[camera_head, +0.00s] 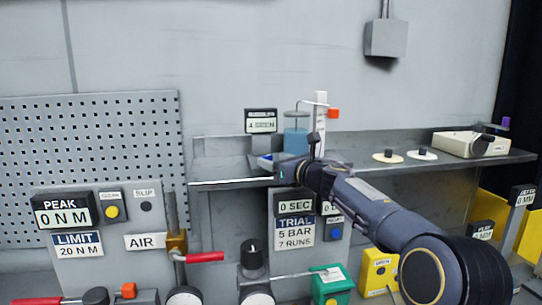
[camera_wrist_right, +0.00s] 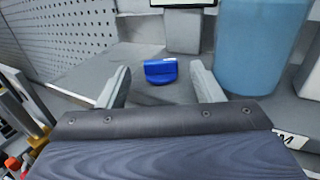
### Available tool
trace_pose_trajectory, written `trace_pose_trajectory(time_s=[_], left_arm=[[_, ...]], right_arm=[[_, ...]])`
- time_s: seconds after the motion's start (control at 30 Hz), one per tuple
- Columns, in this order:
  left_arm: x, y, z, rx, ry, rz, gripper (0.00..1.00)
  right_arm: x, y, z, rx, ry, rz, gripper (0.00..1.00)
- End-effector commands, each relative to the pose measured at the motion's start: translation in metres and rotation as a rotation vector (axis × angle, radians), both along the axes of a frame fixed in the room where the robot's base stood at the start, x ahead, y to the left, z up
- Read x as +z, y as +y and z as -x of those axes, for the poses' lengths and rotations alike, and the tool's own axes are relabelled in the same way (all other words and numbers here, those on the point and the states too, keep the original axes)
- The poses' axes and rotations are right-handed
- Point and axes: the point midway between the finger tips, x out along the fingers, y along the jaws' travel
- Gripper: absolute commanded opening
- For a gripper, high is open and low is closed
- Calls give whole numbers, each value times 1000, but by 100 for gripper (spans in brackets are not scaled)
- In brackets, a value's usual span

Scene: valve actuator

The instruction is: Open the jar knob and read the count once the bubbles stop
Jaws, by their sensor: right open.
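The jar (camera_head: 296,139), a blue liquid-filled cylinder, stands on the grey shelf; in the right wrist view the jar (camera_wrist_right: 262,45) is at the upper right. A small blue knob (camera_wrist_right: 160,71) is at its left, low on the shelf, and shows partly in the head view (camera_head: 265,160). My right gripper (camera_wrist_right: 160,80) is open, its two pale fingers on either side of the knob; contact cannot be told. In the head view my right gripper (camera_head: 284,173) is at the shelf's front edge. A small display (camera_head: 261,121) behind the knob is hard to read. My left gripper is not in view.
The shelf (camera_head: 375,148) holds two pale discs (camera_head: 388,157) and a beige box (camera_head: 470,144) further right. Below are a 0 SEC display (camera_head: 294,205), a TRIAL sign (camera_head: 295,231), a red-handled lever (camera_head: 205,257) and a green box (camera_head: 331,284). A pegboard (camera_head: 90,140) stands left.

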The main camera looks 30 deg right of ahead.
Motion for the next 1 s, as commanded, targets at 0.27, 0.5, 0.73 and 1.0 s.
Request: trace_pose_trajectory(time_s=[0.27, 0.5, 0.73, 1.0], left_arm=[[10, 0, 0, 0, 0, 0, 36], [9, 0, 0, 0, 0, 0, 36], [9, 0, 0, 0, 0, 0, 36], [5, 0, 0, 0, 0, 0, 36]], right_arm=[[0, 5, -23, -1, 0, -2, 60], [0, 5, -23, -2, 0, -3, 60], [0, 5, -23, -2, 0, -3, 30], [-1, 7, -24, -22, -1, -3, 15]])
